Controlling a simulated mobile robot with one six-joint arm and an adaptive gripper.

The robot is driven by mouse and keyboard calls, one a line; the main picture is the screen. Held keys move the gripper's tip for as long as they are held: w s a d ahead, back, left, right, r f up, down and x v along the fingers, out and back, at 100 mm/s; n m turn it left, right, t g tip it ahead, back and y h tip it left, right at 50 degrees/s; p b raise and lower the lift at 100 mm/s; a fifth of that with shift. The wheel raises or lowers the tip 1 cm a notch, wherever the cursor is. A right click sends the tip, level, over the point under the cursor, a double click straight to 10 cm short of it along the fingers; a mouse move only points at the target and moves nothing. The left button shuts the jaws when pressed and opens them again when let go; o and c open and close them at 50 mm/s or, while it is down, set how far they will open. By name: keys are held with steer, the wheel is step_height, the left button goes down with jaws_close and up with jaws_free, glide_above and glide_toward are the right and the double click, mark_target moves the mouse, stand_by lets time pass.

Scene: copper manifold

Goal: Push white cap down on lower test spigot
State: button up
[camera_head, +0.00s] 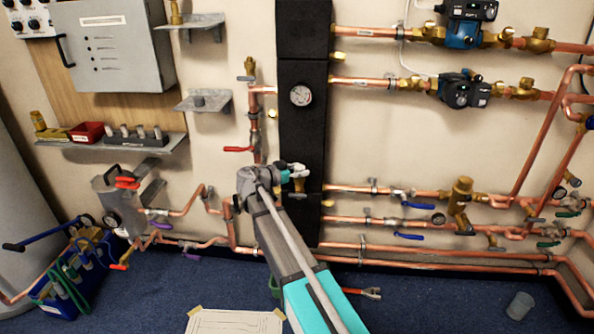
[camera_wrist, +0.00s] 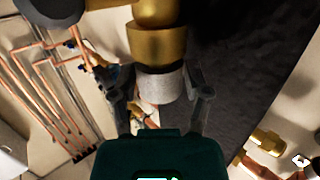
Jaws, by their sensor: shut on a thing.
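My gripper (camera_head: 294,172) is in front of the lower part of the black panel in the head view. In the wrist view its two fingers (camera_wrist: 164,100) are closed on either side of a whitish-grey cap (camera_wrist: 160,85). The cap lines up with a brass spigot (camera_wrist: 155,45) and meets its end in the picture. I cannot tell how far the cap sits on the spigot. In the head view a small pale part, likely the cap (camera_head: 301,174), shows at the fingers, with brass just below it. The fingers hide much of the contact.
The black panel (camera_head: 302,60) with a round gauge (camera_head: 300,95) stands behind my arm. Copper pipes with valves run along the wall to the right. A red-handled valve (camera_head: 238,149) is to the left. Another brass fitting (camera_wrist: 268,140) is lower right in the wrist view.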

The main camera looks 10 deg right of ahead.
steer(key=shift+f, duration=0.3)
steer(key=o, duration=0.9)
steer(key=shift+s, duration=0.2)
